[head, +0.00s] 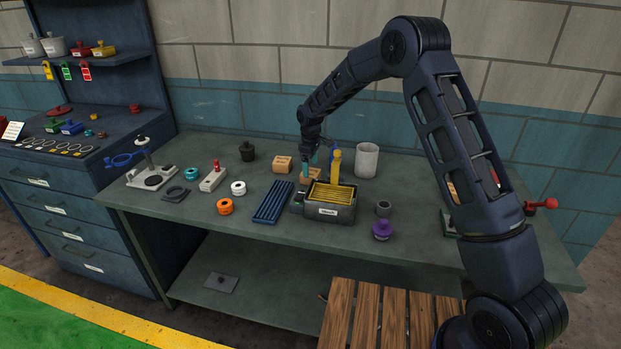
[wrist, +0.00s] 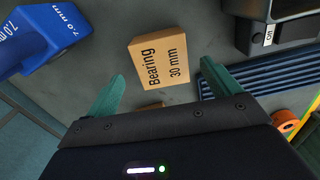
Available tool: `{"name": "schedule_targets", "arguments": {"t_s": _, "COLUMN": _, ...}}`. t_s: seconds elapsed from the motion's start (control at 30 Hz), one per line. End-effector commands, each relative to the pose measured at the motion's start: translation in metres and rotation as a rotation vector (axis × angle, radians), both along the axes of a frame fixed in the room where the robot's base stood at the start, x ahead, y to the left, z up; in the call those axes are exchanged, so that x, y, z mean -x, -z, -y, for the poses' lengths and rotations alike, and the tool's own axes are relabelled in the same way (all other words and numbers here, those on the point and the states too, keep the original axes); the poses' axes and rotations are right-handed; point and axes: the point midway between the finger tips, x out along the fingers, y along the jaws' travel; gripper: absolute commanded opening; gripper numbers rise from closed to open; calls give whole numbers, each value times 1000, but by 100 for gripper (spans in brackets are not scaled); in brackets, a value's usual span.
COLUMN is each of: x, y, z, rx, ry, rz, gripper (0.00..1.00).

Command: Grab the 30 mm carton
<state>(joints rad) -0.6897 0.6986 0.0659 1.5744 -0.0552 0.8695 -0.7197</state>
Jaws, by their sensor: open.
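The 30 mm carton (wrist: 167,58) is a small tan box in the wrist view, with "Bearing 30 mm" printed on its upper face. It lies on the bench beyond my gripper (wrist: 165,88), whose two green fingers are apart with nothing between them. The carton sits roughly in line with the gap, apart from both fingers. In the head view my gripper (head: 308,166) hangs low over the bench, by several tan cartons. Their labels are too small to read there. Another tan box (wrist: 150,106) shows only an edge between the fingers; the rest is hidden.
A blue "7.0 mm" tool (wrist: 42,38) stands left of the carton in the wrist view. A blue ribbed tray (head: 273,202) and a dark box with yellow rods (head: 329,212) are close by. A grey cup (head: 367,160) stands to the right at the back.

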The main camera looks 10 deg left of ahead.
Motion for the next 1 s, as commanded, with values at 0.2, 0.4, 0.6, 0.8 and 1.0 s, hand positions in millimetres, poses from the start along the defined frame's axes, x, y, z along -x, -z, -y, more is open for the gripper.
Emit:
{"name": "schedule_targets", "arguments": {"t_s": 0.2, "x": 3, "y": 25, "z": 1, "rx": 3, "ry": -2, "rz": -2, "gripper": 89}}
{"name": "schedule_targets", "arguments": {"t_s": 0.4, "x": 3, "y": 47, "z": 1, "rx": 1, "ry": -1, "rz": -1, "gripper": 89}}
{"name": "schedule_targets", "arguments": {"t_s": 0.6, "x": 2, "y": 49, "z": 1, "rx": 0, "ry": 0, "rz": 0, "gripper": 89}}
{"name": "schedule_targets", "arguments": {"t_s": 0.8, "x": 2, "y": 49, "z": 1, "rx": 0, "ry": 0, "rz": 0, "gripper": 58}}
{"name": "schedule_targets", "arguments": {"t_s": 1.0, "x": 2, "y": 49, "z": 1, "rx": 0, "ry": 0, "rz": 0, "gripper": 38}}
